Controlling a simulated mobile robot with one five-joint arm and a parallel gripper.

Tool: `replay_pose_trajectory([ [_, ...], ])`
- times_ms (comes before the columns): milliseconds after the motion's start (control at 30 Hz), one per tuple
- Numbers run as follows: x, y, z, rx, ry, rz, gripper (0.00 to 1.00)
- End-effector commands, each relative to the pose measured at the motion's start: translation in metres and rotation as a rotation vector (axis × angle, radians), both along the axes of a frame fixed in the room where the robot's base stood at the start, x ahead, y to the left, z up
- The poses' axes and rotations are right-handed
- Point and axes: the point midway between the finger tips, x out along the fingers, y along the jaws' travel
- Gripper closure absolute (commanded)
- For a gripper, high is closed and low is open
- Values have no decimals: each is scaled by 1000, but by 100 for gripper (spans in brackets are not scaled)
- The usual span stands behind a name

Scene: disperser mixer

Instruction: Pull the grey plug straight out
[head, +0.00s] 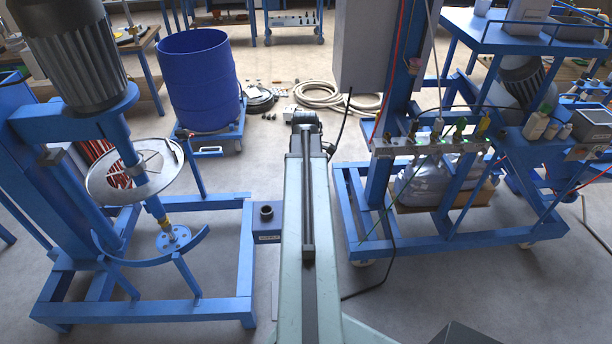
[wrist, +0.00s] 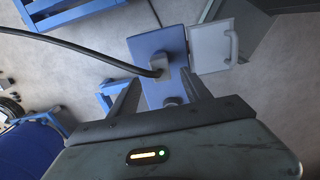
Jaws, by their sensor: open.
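In the wrist view, a grey plug (wrist: 160,66) sits against the face of a blue box (wrist: 152,44), with a black cable (wrist: 85,48) running from it to the left. My gripper (wrist: 160,82) is open. Its two dark fingers are spread to the left and right, just short of the plug, with nothing held between them. I cannot tell how far the plug sits in its socket. In the head view my arm reaches away from me up the middle; the plug and the gripper's fingertips cannot be made out there.
In the wrist view, a light grey panel with a handle (wrist: 213,47) is right of the blue box. In the head view, a mixer stand (head: 60,225) is at left, a blue drum (head: 200,85) behind it, and a blue frame (head: 450,235) at right. Hoses (head: 340,97) lie on the floor.

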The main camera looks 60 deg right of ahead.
Motion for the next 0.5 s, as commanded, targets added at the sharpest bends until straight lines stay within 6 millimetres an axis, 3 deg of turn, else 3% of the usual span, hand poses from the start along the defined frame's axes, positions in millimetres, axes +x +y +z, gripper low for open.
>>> replay_pose_trajectory([
  [267, 0, 0, -16, 0, 0, 2, 43],
  [500, 0, 0, -58, 0, 0, 1, 43],
])
